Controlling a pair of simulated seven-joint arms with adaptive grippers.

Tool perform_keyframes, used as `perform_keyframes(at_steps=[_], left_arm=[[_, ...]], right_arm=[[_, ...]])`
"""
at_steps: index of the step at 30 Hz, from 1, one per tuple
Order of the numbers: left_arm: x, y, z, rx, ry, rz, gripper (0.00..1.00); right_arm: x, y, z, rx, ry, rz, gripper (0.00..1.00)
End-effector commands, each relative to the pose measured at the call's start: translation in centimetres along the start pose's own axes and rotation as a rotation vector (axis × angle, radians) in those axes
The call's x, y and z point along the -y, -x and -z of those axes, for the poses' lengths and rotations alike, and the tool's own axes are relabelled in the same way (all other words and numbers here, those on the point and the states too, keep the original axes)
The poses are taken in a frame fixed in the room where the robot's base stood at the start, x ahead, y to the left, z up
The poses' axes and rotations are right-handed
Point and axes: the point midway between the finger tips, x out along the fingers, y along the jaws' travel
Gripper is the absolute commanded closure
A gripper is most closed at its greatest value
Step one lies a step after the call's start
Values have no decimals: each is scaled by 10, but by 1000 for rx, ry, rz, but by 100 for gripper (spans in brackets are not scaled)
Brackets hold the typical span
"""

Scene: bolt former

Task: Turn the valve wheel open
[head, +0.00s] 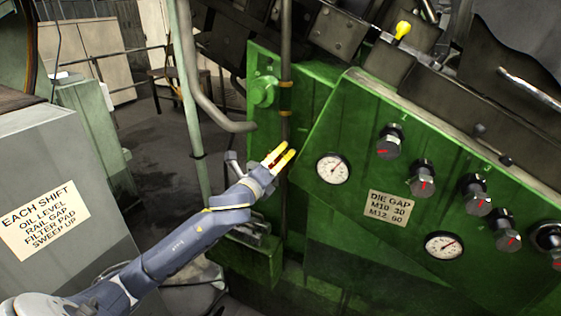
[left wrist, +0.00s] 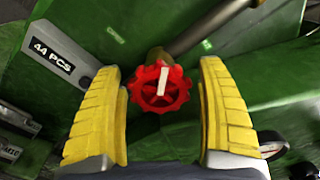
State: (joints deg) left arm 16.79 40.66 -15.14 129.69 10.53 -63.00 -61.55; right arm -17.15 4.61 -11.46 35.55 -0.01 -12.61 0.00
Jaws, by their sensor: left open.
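The valve wheel (left wrist: 152,98) is red and lobed with a white bar mark on its face. In the left wrist view it shows between the two yellow fingers, with a small gap on each side. I cannot tell how deep it sits between them. My left gripper (head: 287,150) is open, with its fingers pointing up and right at the green machine; it also shows in the left wrist view (left wrist: 162,66). In the head view the wheel is mostly hidden by the gripper. My right gripper is in neither view.
The green machine panel (head: 340,225) carries gauges (head: 333,168), several black knobs (head: 389,141) and a DIE GAP label (head: 389,207), close right of the gripper. A vertical pipe (head: 285,60) rises behind it. A grey cabinet (head: 80,250) stands at left, with open floor (head: 150,150) between.

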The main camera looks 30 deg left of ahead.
Motion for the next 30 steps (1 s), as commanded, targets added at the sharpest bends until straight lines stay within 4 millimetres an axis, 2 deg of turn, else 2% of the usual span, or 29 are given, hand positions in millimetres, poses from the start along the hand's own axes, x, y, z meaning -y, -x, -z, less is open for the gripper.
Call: perform_keyframes(at_steps=[8, 24, 30], left_arm=[[0, 0, 0, 0, 0, 0, 25], [0, 0, 0, 0, 1, 0, 88], [0, 0, 0, -1, 1, 0, 90]], right_arm=[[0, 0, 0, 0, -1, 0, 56], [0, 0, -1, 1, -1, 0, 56], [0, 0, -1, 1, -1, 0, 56]])
